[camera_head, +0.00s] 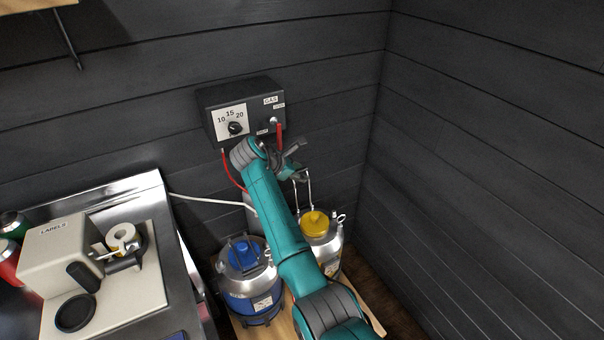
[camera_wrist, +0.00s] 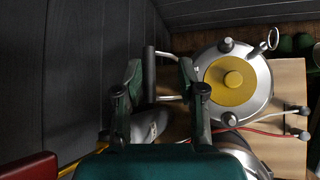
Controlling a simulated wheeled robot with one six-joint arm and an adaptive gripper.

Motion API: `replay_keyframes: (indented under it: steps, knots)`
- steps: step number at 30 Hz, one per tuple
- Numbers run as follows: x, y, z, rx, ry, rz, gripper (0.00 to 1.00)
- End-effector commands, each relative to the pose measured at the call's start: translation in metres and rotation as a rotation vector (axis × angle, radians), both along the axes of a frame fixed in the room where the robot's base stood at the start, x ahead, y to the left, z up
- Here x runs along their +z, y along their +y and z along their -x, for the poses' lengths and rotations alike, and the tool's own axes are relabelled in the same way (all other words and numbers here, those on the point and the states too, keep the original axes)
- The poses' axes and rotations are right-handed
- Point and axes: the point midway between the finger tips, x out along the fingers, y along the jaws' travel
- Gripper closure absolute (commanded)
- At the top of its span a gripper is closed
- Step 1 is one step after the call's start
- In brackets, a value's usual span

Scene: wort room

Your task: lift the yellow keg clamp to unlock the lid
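The yellow-lidded keg (camera_head: 318,238) stands on a wooden board in the head view, right of my arm. Its round yellow lid (camera_wrist: 231,80) shows from above in the wrist view. The keg's clamp (camera_head: 309,192) is a metal wire bail that stands up from the keg in the head view. In the wrist view its dark grip bar (camera_wrist: 150,72) lies between my fingers, with its rods running right towards the lid. My gripper (camera_wrist: 160,82) is open, with visible gaps beside the bar. In the head view my gripper (camera_head: 293,170) is at the bail's top, partly hidden by my arm.
A blue-lidded keg (camera_head: 246,280) stands left of my arm. A steel bench (camera_head: 140,196) with a label machine (camera_head: 62,255) is at left. The right wall is close and bare.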

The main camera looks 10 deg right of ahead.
Motion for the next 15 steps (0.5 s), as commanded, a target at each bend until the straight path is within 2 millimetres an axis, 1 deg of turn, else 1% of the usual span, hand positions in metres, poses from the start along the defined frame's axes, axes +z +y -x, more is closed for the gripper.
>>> replay_keyframes:
  steps: [3,9,15]
  knots:
    - [0.016,0.015,0.009,0.002,-0.004,-0.002,0.61]
    - [0.043,0.038,0.026,-0.001,-0.002,-0.001,0.61]
    - [0.06,0.053,0.037,-0.001,0.001,0.0,0.61]
